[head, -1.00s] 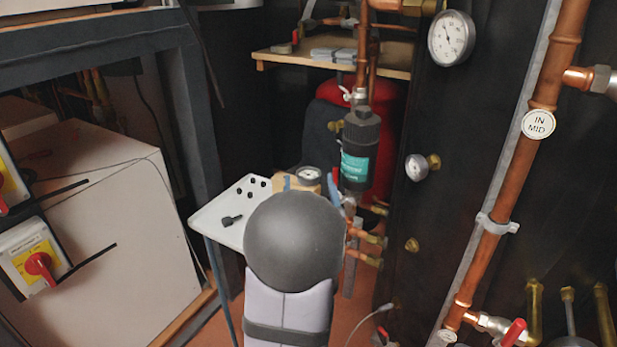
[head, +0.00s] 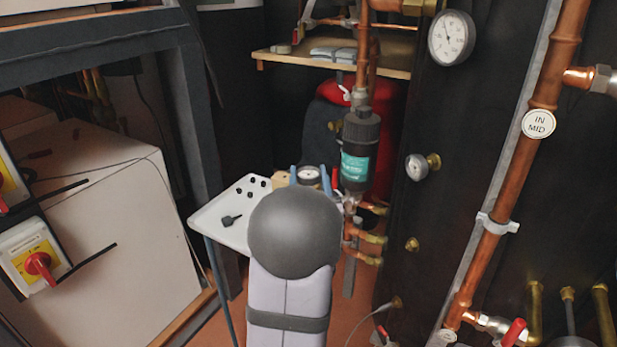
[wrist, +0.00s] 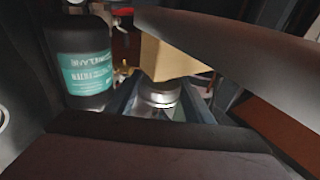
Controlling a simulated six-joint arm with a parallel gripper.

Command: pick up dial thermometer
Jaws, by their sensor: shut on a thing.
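The dial thermometer (head: 308,174), a small round gauge with a pale face and dark rim, shows just beyond my arm in the head view, at the far right of the white tray table. My gripper (head: 309,176) has its blue fingers on either side of it and is shut on it. In the wrist view the thermometer (wrist: 158,94) shows as a silvery round body between the dark fingers of my gripper (wrist: 160,100). My arm hides the lower part of it in the head view, so I cannot tell whether it touches the table.
The white tray table (head: 215,217) carries several small black parts and a black knob piece (head: 231,220). A tan block (head: 282,180) is close to the gripper. The black filter canister (head: 360,150) with a teal label stands just right. Copper pipes (head: 495,190) run farther right.

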